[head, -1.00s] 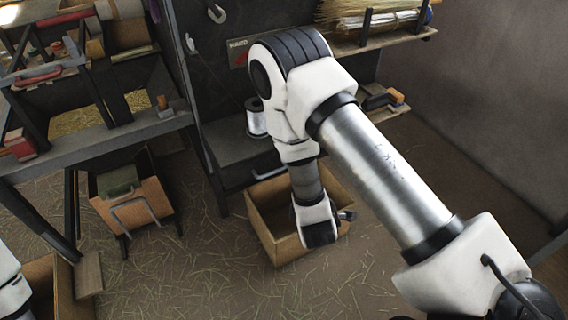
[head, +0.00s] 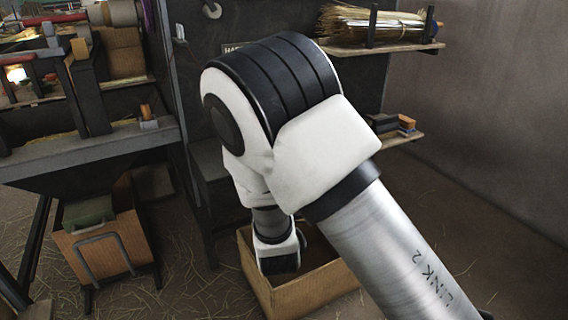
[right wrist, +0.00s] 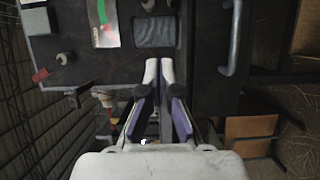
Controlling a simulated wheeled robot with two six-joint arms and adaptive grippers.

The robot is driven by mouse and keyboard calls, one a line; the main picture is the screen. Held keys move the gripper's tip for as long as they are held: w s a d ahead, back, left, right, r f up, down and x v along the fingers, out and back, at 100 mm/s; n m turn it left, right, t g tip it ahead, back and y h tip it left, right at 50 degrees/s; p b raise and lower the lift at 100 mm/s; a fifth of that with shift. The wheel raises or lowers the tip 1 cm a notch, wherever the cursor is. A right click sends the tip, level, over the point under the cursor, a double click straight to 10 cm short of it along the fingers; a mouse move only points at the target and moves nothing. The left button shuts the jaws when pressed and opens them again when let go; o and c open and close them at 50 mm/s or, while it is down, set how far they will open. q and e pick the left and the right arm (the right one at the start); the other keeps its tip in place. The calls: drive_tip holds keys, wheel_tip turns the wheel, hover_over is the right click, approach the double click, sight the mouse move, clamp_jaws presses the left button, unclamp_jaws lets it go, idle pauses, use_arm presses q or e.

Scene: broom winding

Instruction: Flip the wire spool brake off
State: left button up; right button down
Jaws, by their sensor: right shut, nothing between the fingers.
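My right gripper (right wrist: 159,70) is shut and empty in the right wrist view, its two fingertips together. Just beyond the fingertips is a grey ribbed block (right wrist: 155,33), which looks like the wire spool seen against the dark winding station; I cannot tell whether the tips touch it. No brake lever can be made out clearly. In the head view my right arm covers the spool's place, and its gripper is hidden. My left gripper is not in view.
In the wrist view a grey bar handle (right wrist: 232,40) lies right of the fingers, and a coloured card (right wrist: 103,22) lies left. In the head view an open wooden box (head: 315,290) stands below my arm. A shelf with straw bundles (head: 370,25) is at the back.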

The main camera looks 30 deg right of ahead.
drive_tip(key=w+d+b, duration=0.5)
drive_tip(key=w+d, duration=0.2)
drive_tip(key=w, duration=0.1)
drive_tip(key=shift+w+d, duration=0.3)
drive_tip(key=shift+d, duration=0.1)
